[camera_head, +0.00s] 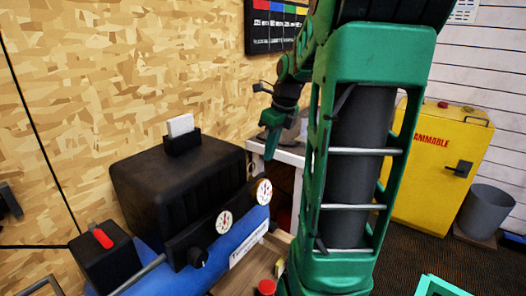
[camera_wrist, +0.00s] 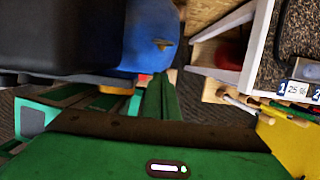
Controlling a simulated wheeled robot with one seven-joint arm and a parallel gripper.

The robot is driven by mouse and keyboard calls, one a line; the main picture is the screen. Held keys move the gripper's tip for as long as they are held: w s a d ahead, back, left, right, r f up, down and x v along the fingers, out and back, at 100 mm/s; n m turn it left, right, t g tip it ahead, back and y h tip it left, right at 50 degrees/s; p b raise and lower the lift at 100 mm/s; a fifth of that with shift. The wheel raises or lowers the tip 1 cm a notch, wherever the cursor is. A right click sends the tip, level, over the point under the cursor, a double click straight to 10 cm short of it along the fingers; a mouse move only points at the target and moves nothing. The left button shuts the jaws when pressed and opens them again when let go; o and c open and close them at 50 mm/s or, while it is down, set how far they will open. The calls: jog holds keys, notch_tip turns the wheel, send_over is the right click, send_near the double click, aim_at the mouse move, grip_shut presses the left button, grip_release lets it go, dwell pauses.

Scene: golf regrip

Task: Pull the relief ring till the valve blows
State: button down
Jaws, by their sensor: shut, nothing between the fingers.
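The compressor has a blue tank (camera_head: 150,275), a black cover (camera_head: 170,190) and two round white gauges (camera_head: 223,221) on its front panel. In the wrist view the end of the blue tank (camera_wrist: 140,22) shows, with a small brownish fitting (camera_wrist: 162,44) on it. The fitting may be the relief valve; I cannot make out a ring. My gripper (camera_head: 268,155) is behind the compressor's right end in the head view. Its green fingers (camera_wrist: 160,95) are together and empty, pointing toward the tank end in the wrist view, apart from the fitting.
A black box with a red lever (camera_head: 103,238) is at the compressor's left end, and a black knob (camera_head: 197,257) sits below the gauges. A yellow cabinet (camera_head: 435,160) and grey bin (camera_head: 485,212) stand at right. A white-framed bench (camera_wrist: 255,50) is right of the tank.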

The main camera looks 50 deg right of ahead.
jog(key=x, duration=0.8)
jog(key=shift+w+a+r, duration=0.15)
jog(key=shift+w+r, duration=0.45)
jog(key=shift+w, duration=0.2)
jog(key=shift+w+a+r, duration=0.1)
jog(key=shift+w+r, duration=0.55)
jog(key=shift+w, duration=0.15)
